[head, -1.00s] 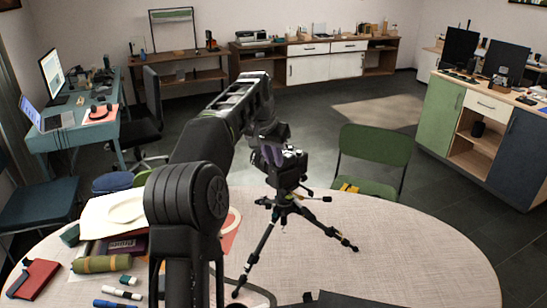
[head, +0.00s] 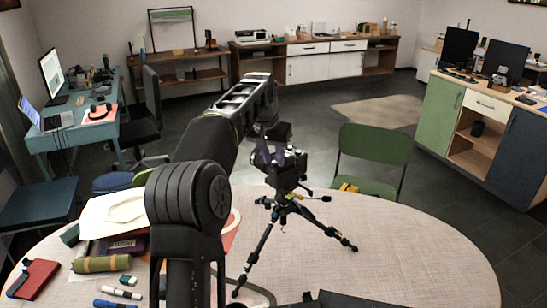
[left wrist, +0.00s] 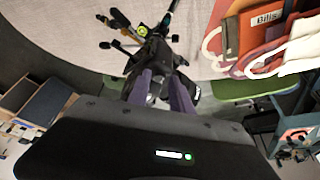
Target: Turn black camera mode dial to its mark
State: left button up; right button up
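The black camera (head: 292,168) stands upright on a small black tripod (head: 285,203) on the round table (head: 380,255). My left gripper (head: 279,160) reaches over from the left, its dark purple fingers pointing down at the camera's top. In the left wrist view, the two fingers (left wrist: 161,78) stand apart with a gap between their tips, right at the camera (left wrist: 155,58). The mode dial and its mark are too small and too covered to make out, so I cannot tell whether the fingers touch the dial. My right gripper is not in view.
Books, papers, a green roll (head: 101,263) and markers (head: 121,293) lie on the table's left side. A green chair (head: 372,157) stands behind the table. The table's right side is clear. The tripod legs spread widely.

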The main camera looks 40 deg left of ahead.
pick_arm(q)
jog(key=shift+r, duration=0.1)
jog(key=v, duration=0.7)
jog(key=shift+r, duration=0.3)
jog(key=shift+o, duration=0.3)
jog(key=shift+s+d, duration=0.1)
jog(key=shift+s, duration=0.05)
jog(key=shift+o, duration=1.1)
jog(key=shift+a+r+m+h+p, duration=0.1)
jog(key=shift+a+m+h+p, duration=0.2)
jog(key=shift+m, duration=0.25)
jog(key=shift+a+r+m+h+p, duration=0.1)
jog(key=shift+a+m+p, duration=0.05)
jog(key=shift+m+p, duration=0.35)
jog(key=shift+s+a+f+m+h+p, duration=0.1)
jog(key=shift+a+m+h+p, duration=0.15)
jog(key=shift+m, duration=0.4)
jog(key=shift+a+f+m+h+p, duration=0.1)
jog(key=shift+m+h, duration=0.15)
jog(key=shift+m, duration=0.35)
